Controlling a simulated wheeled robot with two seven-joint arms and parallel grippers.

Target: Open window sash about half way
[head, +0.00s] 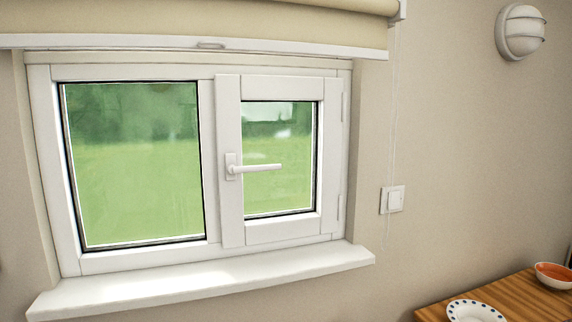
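The window sash (282,227) is the right-hand, smaller pane in a white frame. It looks closed, flush against the window frame (110,73). Its white handle (256,169) sits on the left stile and points horizontally to the right. Hinges (341,207) show on the sash's right edge. The left pane (133,165) is larger and has no handle. Neither of my grippers is in the head view.
A white sill (200,280) juts out below the window. A beige roller blind (200,22) hangs above, its cord (391,110) to the right. A light switch (392,199) is on the wall. A wooden table (510,296) holds a plate (474,311) and bowl (553,275).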

